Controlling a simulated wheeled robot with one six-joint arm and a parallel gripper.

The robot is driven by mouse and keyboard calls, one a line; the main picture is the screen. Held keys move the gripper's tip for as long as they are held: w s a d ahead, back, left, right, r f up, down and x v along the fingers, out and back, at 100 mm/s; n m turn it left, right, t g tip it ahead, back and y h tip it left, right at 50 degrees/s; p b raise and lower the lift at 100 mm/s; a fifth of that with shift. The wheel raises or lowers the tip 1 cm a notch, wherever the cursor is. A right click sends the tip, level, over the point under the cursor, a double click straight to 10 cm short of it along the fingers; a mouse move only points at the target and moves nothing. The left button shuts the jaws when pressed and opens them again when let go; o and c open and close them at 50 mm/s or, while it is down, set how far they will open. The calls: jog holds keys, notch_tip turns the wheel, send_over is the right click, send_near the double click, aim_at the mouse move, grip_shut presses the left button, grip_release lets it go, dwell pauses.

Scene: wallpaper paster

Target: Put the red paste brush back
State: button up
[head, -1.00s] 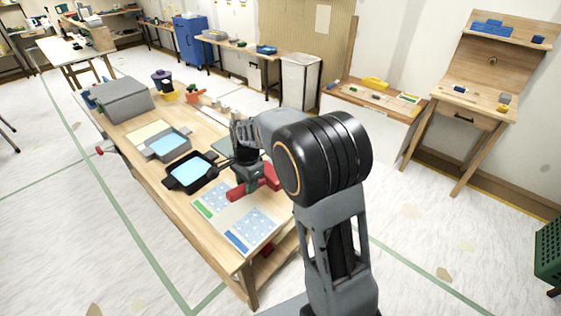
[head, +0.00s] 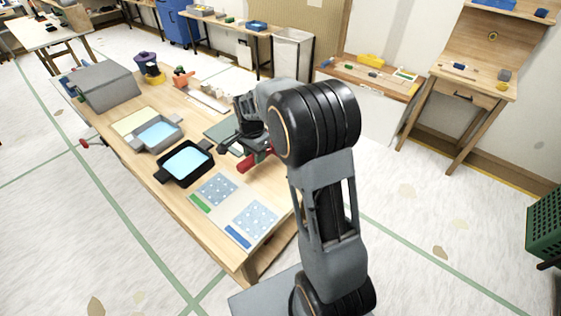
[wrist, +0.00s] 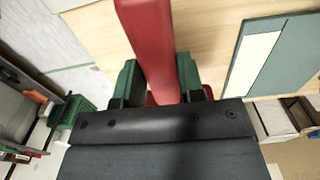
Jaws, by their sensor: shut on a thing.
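The red paste brush (head: 247,164) shows as a short red piece beside my gripper (head: 235,149), above the right side of the worktable. In the wrist view its red body (wrist: 152,40) runs up from between the two green fingers of my gripper (wrist: 158,82), which are shut on it. Its far end runs out of the top of that view, and the bristles cannot be made out. My arm hides part of the brush and of the table behind it in the head view.
A black tray with blue liquid (head: 187,162) and a grey one (head: 157,132) stand left of the gripper. Patterned sheets (head: 236,206) lie at the table's near end. A dark green-grey board (head: 222,130) lies close behind the gripper. A grey box (head: 107,87) stands at the far end.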

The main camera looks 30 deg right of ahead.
jog(key=d, duration=0.1)
jog(key=d+f, duration=0.1)
jog(key=d, duration=0.1)
jog(key=w+d+f, duration=0.1)
jog(key=shift+d, duration=0.3)
send_over(278, 168)
jog(key=a, duration=0.1)
notch_tip(278, 168, down, 5)
jog(key=shift+s+r, duration=0.15)
jog(key=shift+r, duration=0.05)
jog(key=shift+d+f, duration=0.55)
jog(key=shift+f, duration=0.15)
notch_tip(278, 168, down, 2)
jog(key=shift+p, duration=0.5)
jog(key=shift+c, duration=0.5)
jog(key=shift+f, duration=0.4)
grip_shut()
jog(key=o, duration=0.9)
grip_release()
jog(key=shift+f, duration=0.1)
jog(key=shift+o, duration=1.1)
